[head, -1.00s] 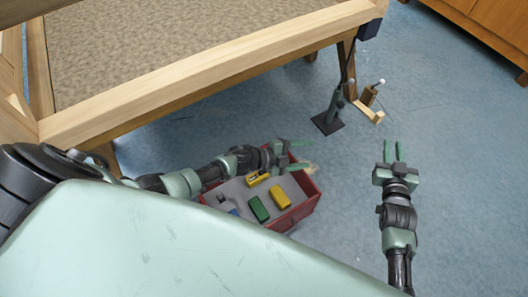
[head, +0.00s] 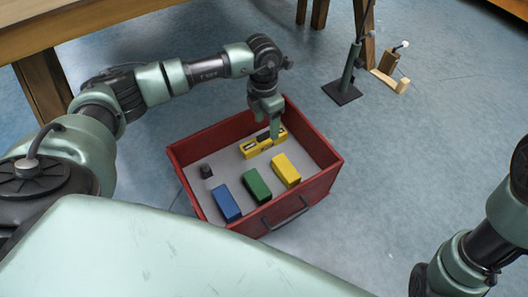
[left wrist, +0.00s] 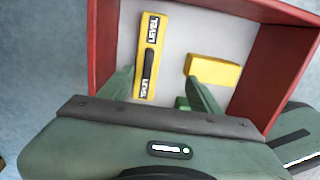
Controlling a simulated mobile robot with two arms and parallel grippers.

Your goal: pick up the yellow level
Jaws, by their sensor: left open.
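The yellow level (head: 252,149) lies in the red box near its far side. In the left wrist view the level (left wrist: 151,32) shows its dark lettering and a dark slot, and its near end lies between my finger tips. My left gripper (head: 273,130) points down into the box at the level and partly covers it. In the left wrist view the left gripper (left wrist: 160,82) has its two green fingers apart, one on each side of the level, with gaps between. Whether the fingers are at the level's height is unclear. My right gripper is outside the views.
The red box (head: 325,176) stands on the blue floor. Blue (head: 227,203), green (head: 256,186) and yellow (head: 286,170) blocks and a small dark piece (head: 206,171) lie in it. A stand (head: 343,90) and a wooden piece (head: 388,70) are behind it.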

